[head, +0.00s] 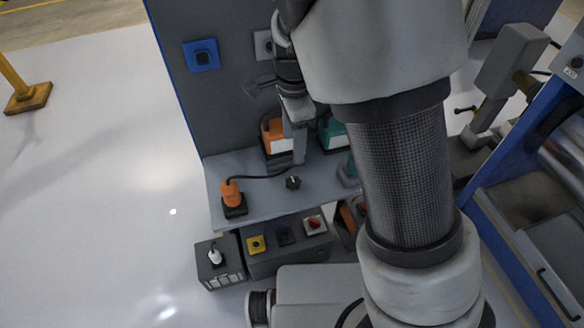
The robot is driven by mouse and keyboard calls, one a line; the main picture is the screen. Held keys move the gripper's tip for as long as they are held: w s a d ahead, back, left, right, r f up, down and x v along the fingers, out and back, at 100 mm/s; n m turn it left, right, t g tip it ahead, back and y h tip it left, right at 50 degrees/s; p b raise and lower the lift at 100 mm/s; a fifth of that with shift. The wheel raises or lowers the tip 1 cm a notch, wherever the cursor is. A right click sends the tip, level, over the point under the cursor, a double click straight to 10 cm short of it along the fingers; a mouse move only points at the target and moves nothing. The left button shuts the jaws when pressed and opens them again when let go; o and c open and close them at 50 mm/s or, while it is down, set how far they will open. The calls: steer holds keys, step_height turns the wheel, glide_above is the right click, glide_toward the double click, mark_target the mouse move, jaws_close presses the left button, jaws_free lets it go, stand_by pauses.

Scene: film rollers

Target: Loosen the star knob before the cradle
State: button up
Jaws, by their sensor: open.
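A small dark knob (293,182), which looks like the star knob, stands on the grey shelf (265,202). To its left an orange tool (230,192) sits in a black holder (235,211), which may be the cradle; a dark cable runs from it towards the back. My gripper (299,158) hangs over the shelf, just behind and above the knob in the picture, and appears apart from it. It is open; the gap between its fingers is hard to see from here. My arm hides the right part of the shelf.
Behind my gripper stand an orange-and-white device (275,138) and a teal one (333,134), close on both sides. A grey back panel (221,100) rises behind. Below the shelf's front are boxes with a yellow switch (256,244) and a red switch (313,224).

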mark_target(293, 182)
step_height(293, 182, down, 14)
steer(key=b, duration=0.3)
steer(key=shift+f, duration=0.25)
steer(key=c, duration=1)
steer(key=shift+c, duration=0.2)
